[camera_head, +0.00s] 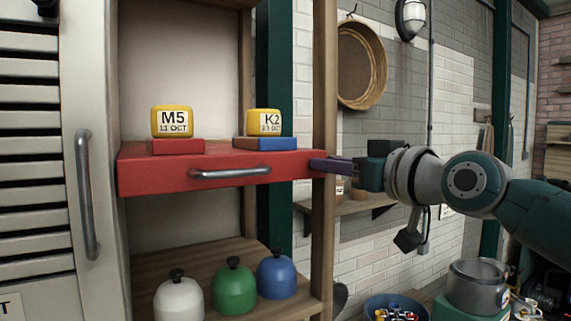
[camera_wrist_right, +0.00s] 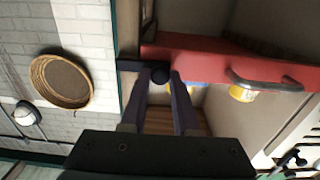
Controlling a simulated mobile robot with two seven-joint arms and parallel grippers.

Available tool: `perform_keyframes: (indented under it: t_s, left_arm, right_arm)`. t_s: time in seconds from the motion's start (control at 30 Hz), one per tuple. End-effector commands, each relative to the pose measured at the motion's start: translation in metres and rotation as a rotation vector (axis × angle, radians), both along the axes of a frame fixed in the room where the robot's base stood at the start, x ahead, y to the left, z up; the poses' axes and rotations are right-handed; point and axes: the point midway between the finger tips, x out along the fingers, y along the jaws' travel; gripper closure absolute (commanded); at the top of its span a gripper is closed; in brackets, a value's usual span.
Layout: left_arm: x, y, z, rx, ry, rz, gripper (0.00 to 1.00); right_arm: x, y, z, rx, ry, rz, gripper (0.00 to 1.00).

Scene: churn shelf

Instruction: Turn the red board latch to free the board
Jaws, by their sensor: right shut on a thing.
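The red board (camera_head: 225,172) lies across the wooden frame, with a metal handle (camera_head: 230,173) on its front. It also shows in the right wrist view (camera_wrist_right: 220,62). There, a dark latch (camera_wrist_right: 160,75) with a round knob sits by the board's end. Its dark bar reaches left across the post, off the board. My right gripper (camera_head: 318,164) is at the board's right end, its purple fingers shut on the latch knob; they also show in the right wrist view (camera_wrist_right: 161,84). In the head view the latch is hidden or too small to tell. My left gripper is out of view.
Yellow blocks marked M5 (camera_head: 172,121) and K2 (camera_head: 264,122) stand on red and blue bases on the board. White (camera_head: 179,300), green (camera_head: 233,286) and blue (camera_head: 276,276) domed weights stand below. A wooden post (camera_head: 324,90) is close to the gripper.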

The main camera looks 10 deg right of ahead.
Motion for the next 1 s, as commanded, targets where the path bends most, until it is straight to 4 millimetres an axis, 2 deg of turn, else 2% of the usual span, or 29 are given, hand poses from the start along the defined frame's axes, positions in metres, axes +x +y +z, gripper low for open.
perform_keyframes:
  t_s: [0.37, 1.0]
  left_arm:
    - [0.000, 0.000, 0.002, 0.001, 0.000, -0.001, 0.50]
    - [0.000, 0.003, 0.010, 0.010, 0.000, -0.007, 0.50]
  right_arm:
    - [0.000, 0.000, 0.007, 0.118, 0.042, 0.000, 1.00]
    - [0.005, -0.013, 0.032, 0.668, 0.239, 0.001, 1.00]
